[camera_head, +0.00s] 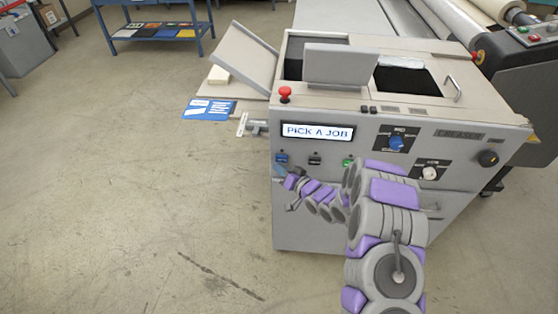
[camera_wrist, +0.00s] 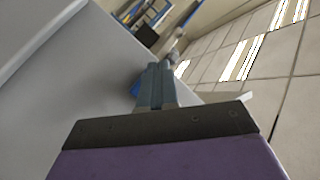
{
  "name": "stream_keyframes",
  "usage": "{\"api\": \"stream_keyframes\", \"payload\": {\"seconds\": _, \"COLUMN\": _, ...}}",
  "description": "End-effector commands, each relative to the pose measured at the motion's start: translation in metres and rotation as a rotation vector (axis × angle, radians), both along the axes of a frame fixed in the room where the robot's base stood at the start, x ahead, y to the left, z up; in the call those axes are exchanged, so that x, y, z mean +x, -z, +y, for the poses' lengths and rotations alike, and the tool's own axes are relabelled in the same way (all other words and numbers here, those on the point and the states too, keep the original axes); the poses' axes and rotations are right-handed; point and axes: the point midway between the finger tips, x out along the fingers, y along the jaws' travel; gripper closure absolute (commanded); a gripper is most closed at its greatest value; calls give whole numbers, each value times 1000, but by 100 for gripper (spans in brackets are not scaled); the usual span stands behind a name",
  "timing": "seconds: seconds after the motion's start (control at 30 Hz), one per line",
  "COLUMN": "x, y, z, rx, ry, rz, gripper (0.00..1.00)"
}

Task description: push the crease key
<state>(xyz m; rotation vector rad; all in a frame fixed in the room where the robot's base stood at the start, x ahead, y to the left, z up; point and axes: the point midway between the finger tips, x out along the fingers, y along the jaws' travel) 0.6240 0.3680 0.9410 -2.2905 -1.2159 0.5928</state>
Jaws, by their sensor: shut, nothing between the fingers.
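The grey creaser machine (camera_head: 450,118) has a lit display (camera_head: 317,131) reading "PICK A JOB". Below the display is a row of small keys: a blue key (camera_head: 282,157), a dark key (camera_head: 315,159) and a green key (camera_head: 348,162). Their labels are too small to read, so I cannot tell which is the crease key. My gripper (camera_head: 278,170) is shut and empty, just below the blue key at the panel's left end. In the wrist view my shut fingers (camera_wrist: 154,84) partly cover a blue part (camera_wrist: 135,89) on the grey panel. I cannot tell whether they touch it.
A red stop button (camera_head: 285,92) tops the machine's left corner. Blue (camera_head: 396,143) and white (camera_head: 429,173) knobs sit right of the display. A side tray (camera_head: 243,57) and blue printed sheet (camera_head: 209,109) stick out left. Floor at left is clear.

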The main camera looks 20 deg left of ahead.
Motion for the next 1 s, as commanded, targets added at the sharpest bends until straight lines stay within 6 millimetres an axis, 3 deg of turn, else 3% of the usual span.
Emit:
{"api": "stream_keyframes", "payload": {"seconds": 0.27, "x": 1, "y": -2, "z": -5, "rx": 5, "ry": 2, "rz": 0, "gripper": 100}}
{"api": "stream_keyframes", "payload": {"seconds": 1.0, "x": 7, "y": 0, "z": 6, "rx": 3, "ry": 1, "rz": 1, "gripper": 100}}
